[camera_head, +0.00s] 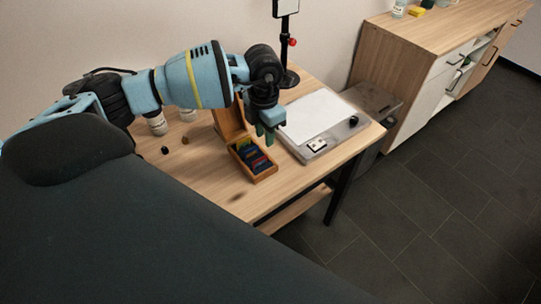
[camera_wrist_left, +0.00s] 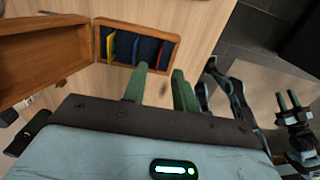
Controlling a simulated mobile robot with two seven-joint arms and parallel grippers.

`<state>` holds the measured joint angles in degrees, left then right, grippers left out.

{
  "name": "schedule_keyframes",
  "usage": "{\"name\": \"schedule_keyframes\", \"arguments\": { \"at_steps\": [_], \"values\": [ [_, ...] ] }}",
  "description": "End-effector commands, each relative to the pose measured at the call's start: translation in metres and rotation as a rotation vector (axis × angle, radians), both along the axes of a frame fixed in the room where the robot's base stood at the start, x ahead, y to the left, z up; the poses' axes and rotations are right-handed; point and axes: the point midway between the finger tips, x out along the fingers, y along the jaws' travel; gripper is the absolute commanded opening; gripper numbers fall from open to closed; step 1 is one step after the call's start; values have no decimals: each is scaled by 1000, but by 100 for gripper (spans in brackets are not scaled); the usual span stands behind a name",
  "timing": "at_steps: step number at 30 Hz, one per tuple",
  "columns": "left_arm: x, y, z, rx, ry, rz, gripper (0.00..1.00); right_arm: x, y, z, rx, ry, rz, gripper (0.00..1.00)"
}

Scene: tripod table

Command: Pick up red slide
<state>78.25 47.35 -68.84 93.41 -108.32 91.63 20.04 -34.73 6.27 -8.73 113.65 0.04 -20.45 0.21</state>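The red slide (camera_wrist_left: 159,55) stands in a wooden slide box (camera_wrist_left: 174,37), towards the right end of its row in the left wrist view. A blue slide (camera_wrist_left: 135,49) and a yellow slide (camera_wrist_left: 110,48) stand in the same box. In the head view the open box (camera_head: 267,175) is on the table, with its slides small. My left gripper (camera_head: 265,133) is over the box's far end, pointing down. In the left wrist view its green fingers (camera_wrist_left: 160,87) are apart with nothing between them. My right gripper (camera_wrist_left: 288,101) shows at the far right, its fingers apart and empty.
The wooden table (camera_head: 215,190) has free room left of the box. A grey device with a white top (camera_head: 315,118) stands right of it. A black stand (camera_head: 286,45) rises behind, and white bottles (camera_head: 157,124) stand at the back left.

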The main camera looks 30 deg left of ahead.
Motion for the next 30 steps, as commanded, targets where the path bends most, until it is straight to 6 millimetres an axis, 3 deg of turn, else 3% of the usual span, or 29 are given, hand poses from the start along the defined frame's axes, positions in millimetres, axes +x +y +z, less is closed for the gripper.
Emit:
{"name": "schedule_keyframes", "arguments": {
  "at_steps": [9,16,24,30],
  "values": [
    [-1,0,-24,-3,3,-1,28,-7,-1,-3,-5,15,6,36],
    [-2,0,-31,-5,1,-2,28,-5,-3,-2,-8,9,10,36],
    [-9,3,-67,-6,2,-1,28,-1,-3,2,-8,-2,9,36],
    [-8,3,-79,-6,0,-2,28,-1,-2,2,-7,-1,7,36]
  ]
}}
